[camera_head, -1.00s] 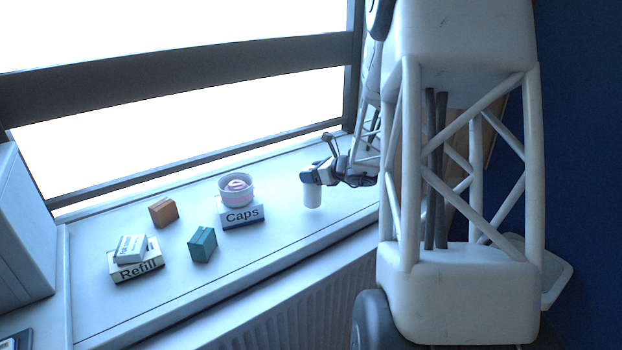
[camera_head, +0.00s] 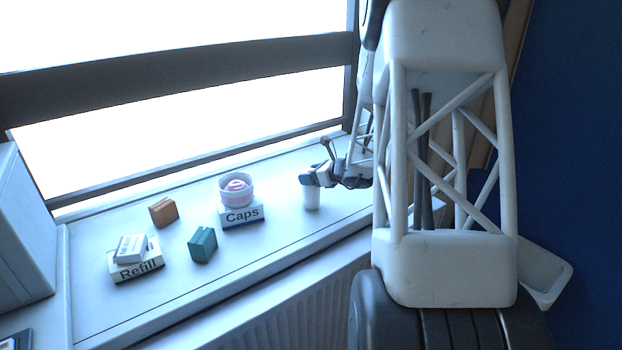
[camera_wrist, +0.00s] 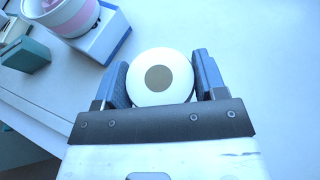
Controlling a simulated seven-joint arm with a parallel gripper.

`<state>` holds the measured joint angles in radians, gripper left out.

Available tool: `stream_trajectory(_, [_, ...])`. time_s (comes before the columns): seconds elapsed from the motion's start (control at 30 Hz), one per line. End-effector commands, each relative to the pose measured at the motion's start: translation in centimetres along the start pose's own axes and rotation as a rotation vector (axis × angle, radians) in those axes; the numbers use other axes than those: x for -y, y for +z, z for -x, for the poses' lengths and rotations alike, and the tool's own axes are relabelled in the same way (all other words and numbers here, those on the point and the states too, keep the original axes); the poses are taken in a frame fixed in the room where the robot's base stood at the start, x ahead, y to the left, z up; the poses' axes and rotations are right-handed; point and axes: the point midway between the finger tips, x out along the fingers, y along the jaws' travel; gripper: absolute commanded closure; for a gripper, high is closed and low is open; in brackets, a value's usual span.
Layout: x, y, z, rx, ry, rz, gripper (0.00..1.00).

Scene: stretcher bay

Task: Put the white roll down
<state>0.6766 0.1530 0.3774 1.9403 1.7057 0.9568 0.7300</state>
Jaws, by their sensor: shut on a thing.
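The white roll (camera_head: 312,199) is upright at the right part of the window sill, below my gripper (camera_head: 309,182). In the wrist view the roll (camera_wrist: 147,84) shows end-on, with a grey-brown round centre. The two blue fingers of my gripper (camera_wrist: 160,83) are on either side of it, shut on it. The roll's lower end is at or very near the sill (camera_head: 290,231); I cannot tell whether it touches.
A teal box (camera_head: 202,245), an orange box (camera_head: 163,211) and a Refill box (camera_head: 138,270) with a small white box (camera_head: 130,249) on top stand further left. Sill around the roll is clear.

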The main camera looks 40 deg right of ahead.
Motion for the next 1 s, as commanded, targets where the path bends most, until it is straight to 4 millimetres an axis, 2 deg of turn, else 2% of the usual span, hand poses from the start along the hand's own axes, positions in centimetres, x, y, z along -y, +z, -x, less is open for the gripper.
stream_trajectory(0.13, [0.03,-0.98,-0.42,0.001,0.000,0.001,0.82])
stream_trajectory(0.6, [0.01,-1.38,-0.58,0.001,0.000,0.001,0.82])
stream_trajectory(0.63, [0.01,-1.40,-0.58,0.000,0.000,0.000,0.32])
stream_trajectory(0.8, [0.00,-1.40,-0.58,0.000,0.000,0.000,0.10])
stream_trajectory(1.0, [0.00,-1.40,-0.58,0.000,0.000,0.000,0.10])
